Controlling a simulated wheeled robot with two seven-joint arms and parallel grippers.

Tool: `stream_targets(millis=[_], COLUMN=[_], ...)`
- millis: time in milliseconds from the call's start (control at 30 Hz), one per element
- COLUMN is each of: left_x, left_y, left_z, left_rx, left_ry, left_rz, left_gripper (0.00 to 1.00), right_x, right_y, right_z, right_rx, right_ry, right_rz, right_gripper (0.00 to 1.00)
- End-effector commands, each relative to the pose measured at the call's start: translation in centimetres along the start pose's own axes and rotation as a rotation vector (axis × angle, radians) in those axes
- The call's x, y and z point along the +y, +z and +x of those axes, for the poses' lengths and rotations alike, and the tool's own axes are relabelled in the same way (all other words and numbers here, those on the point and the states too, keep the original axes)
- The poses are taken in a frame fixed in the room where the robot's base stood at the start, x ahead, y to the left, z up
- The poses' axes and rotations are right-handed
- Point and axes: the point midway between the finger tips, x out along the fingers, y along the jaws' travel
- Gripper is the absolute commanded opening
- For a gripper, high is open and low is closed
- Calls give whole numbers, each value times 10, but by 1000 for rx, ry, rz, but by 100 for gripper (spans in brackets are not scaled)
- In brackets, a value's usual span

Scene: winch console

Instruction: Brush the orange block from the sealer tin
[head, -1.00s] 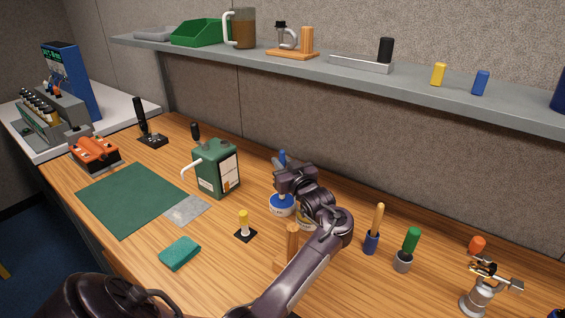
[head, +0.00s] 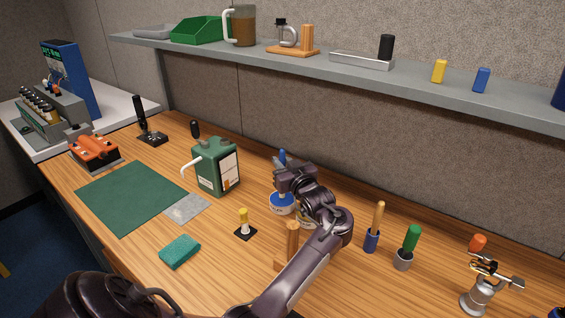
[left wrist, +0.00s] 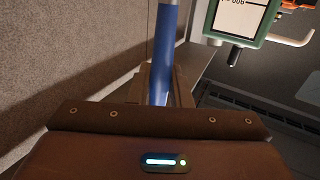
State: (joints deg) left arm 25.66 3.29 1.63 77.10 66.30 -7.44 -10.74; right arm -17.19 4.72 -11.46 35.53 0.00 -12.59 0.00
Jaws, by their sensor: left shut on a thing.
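A blue handle (head: 283,155), likely the brush's, stands upright in my left gripper (head: 281,168). In the left wrist view the blue handle (left wrist: 165,55) runs between the shut fingers (left wrist: 160,88). A white and blue tin (head: 282,204), likely the sealer tin, stands directly below the gripper. The handle's lower end is hidden by the gripper, so I cannot tell whether it is in the tin. A second pale tin (head: 306,224) is mostly hidden behind my left arm. A small orange piece (head: 478,242), possibly the orange block, is at the right by a small vise. My right gripper is not in view.
A green can (head: 216,167) with a spout stands left of the gripper. A yellow-topped peg (head: 244,224), a teal sponge (head: 180,251) and a wooden post (head: 291,240) are nearer. Two handled tools in cups (head: 372,241) (head: 403,260) and the vise (head: 482,292) stand right. A shelf (head: 300,62) overhangs the back.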

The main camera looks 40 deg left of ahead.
Motion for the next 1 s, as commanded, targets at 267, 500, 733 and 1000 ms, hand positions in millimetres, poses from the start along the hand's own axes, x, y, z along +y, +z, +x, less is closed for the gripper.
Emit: stream_targets(millis=[267, 500, 733, 1000], left_x=[0, 0, 0, 0], left_y=[4, 7, 8, 8], left_z=[0, 0, 0, 0], left_rx=[0, 0, -1, -2], left_ry=[0, 0, 0, 0], left_rz=[0, 0, 1, 1], left_gripper=[0, 0, 0, 0], right_x=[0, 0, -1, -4], right_y=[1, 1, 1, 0], right_z=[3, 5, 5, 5], right_rx=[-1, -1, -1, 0], right_ry=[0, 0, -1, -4], right_rz=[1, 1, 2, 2], right_gripper=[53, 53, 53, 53])
